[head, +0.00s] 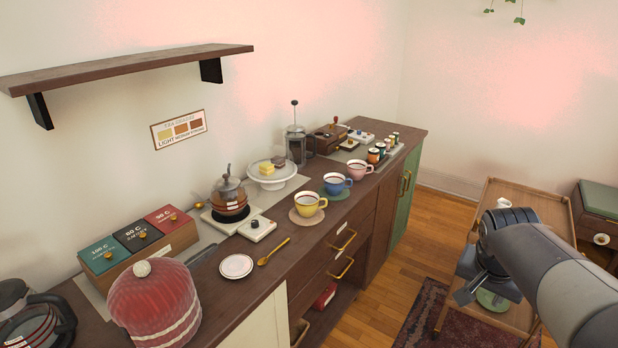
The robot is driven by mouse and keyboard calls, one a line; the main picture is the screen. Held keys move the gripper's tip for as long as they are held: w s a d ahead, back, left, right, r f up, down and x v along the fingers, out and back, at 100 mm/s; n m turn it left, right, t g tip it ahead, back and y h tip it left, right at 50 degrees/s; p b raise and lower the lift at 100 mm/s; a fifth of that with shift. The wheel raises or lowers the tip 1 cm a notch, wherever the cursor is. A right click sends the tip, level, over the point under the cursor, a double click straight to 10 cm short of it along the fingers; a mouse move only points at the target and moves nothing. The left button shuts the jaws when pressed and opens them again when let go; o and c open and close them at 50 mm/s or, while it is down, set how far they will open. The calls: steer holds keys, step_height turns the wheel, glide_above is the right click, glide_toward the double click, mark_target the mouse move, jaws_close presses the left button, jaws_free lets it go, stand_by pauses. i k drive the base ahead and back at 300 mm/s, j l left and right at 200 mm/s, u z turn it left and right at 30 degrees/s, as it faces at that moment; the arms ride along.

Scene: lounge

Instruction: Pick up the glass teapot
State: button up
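A glass teapot (230,202) with a dark lid and amber liquid stands upright on the counter, on a small white-edged base left of the cake stand. A second glass vessel (22,318) with a black handle is at the lower left, cut off by the picture edge. My gripper (468,292) hangs at the right, over the area of the trolley, well away from the counter and the teapot. Its fingers are small and partly hidden by my arm, so I cannot see whether they are open.
Near the teapot stand a white device (257,229), a yellow cup (308,204) and a white cake stand (271,176). A red domed cover (155,305) and a box with coloured lids (130,243) are left. A wall shelf (125,68) hangs above. Floor (395,275) shows between counter and trolley (535,190).

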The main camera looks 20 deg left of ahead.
mark_target(230, 203)
steer(key=i+u, duration=0.25)
steer(key=i, duration=0.4)
steer(key=i+l+u, duration=0.2)
steer(key=i, duration=0.4)
steer(key=i+u, duration=0.2)
steer(key=u, duration=0.25)
steer(key=i+u, duration=0.2)
steer(key=u, duration=0.25)
steer(key=i+l+u, duration=0.1)
steer(key=u, duration=0.3)
steer(key=i+l+u, duration=0.2)
steer(key=u, duration=0.25)
steer(key=i+l+u, duration=0.2)
steer(key=u, duration=0.15)
steer(key=i, duration=0.05)
